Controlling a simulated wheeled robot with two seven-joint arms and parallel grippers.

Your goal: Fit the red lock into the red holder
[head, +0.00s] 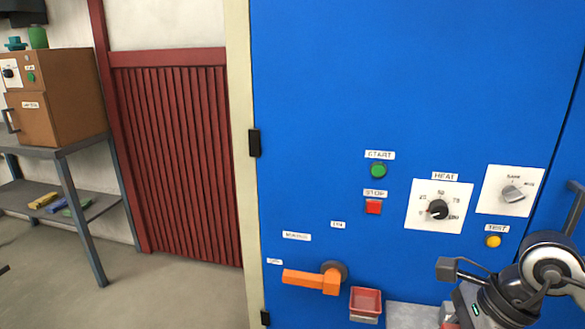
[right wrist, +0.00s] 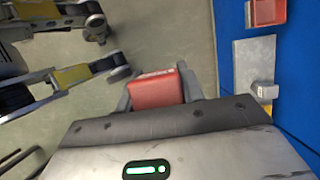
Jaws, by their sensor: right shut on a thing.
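The red lock (right wrist: 155,92) is a small red block with pale marks along its far edge. My right gripper (right wrist: 158,84) is shut on it, one finger on each side. In the head view a bit of red at the bottom edge, beside my right arm, may be the lock. The red holder (head: 366,301) is an open red tray on the blue cabinet front, right of the orange handle (head: 315,279). It also shows at the top right of the right wrist view (right wrist: 265,12), apart from the lock. I see no left gripper that I can make out.
The blue cabinet (head: 330,120) carries a green button (head: 378,170), a red button (head: 373,207) and dials above the holder. A grey plate (head: 405,316) is right of the holder. A metal shelf (head: 60,150) with a brown box (head: 75,100) stands at left, with clear floor before it.

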